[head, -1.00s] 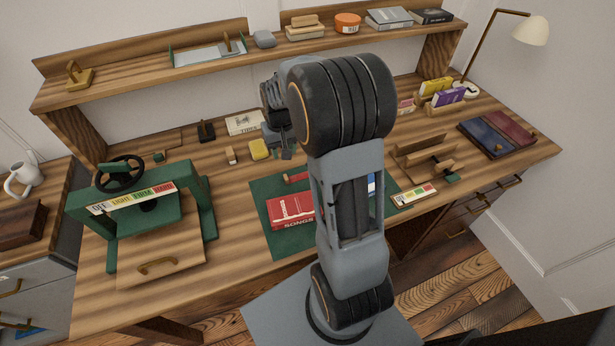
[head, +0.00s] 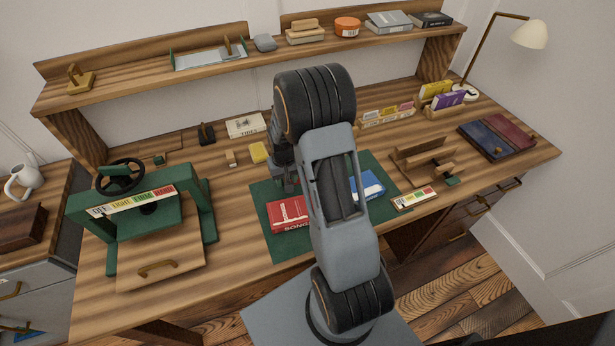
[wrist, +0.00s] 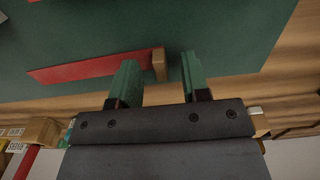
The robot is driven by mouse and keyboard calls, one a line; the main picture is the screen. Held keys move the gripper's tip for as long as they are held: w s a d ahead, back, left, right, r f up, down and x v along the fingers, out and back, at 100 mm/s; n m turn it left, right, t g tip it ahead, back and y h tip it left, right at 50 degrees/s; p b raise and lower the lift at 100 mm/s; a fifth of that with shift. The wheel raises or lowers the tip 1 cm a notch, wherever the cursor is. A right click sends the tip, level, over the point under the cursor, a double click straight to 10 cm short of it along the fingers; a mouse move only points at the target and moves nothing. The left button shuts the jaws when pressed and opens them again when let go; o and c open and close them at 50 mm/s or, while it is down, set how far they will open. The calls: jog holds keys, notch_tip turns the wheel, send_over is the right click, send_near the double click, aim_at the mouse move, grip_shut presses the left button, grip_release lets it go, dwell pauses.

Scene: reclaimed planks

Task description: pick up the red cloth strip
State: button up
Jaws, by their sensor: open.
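The red cloth strip (wrist: 88,66) lies flat on the green mat (wrist: 215,25) in the wrist view, with a small wooden piece (wrist: 160,64) at its right end. My gripper (wrist: 158,66) is open, its two green fingers apart on either side of that wooden end, which shows between the tips. I cannot tell how far above the mat the tips are. In the head view my gripper (head: 288,187) is over the mat behind the red book, and the strip is hidden there by my arm.
A red book (head: 288,213) and a blue book (head: 367,187) lie on the mat. A yellow block (head: 258,152) is behind it. A green press (head: 145,215) stands left, a wooden rack (head: 425,158) right. A shelf (head: 180,76) spans the back.

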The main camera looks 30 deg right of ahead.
jog(key=shift+f, duration=0.5)
jog(key=shift+c, duration=0.3)
grip_shut()
